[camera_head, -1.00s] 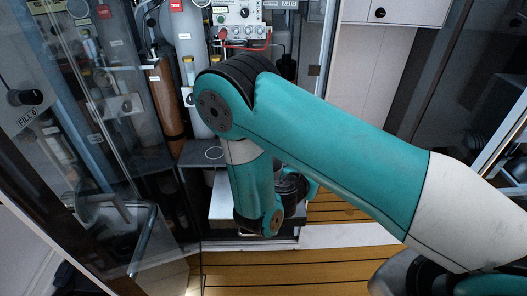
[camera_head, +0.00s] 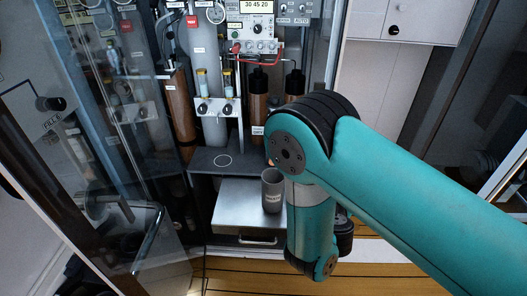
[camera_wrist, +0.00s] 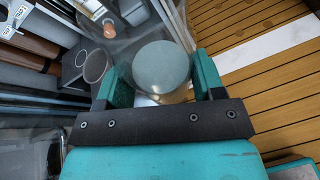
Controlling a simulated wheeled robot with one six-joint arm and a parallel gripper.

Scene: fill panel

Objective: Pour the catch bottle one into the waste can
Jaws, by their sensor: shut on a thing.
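The waste can (camera_head: 272,192) is a dark grey, open-topped cup with a pale label. It stands upright on a metal shelf just left of my arm in the head view. What looks like its round rim (camera_wrist: 97,66) shows left of my fingers in the wrist view. My gripper (camera_wrist: 162,82) is shut on a clear bottle, which I take to be catch bottle one (camera_wrist: 160,62). A pale round face of it shows between the teal fingers. Its contents and exact tilt cannot be told. My arm hides the gripper and bottle in the head view.
The metal shelf (camera_head: 232,205) has a front handle. Behind it stand two small yellow-topped bottles (camera_head: 203,80) in a holder, brown cylinders (camera_head: 180,115) and a meter panel (camera_head: 257,22). A glass door (camera_head: 110,150) stands open at left. Wooden floor (camera_head: 235,275) lies in front.

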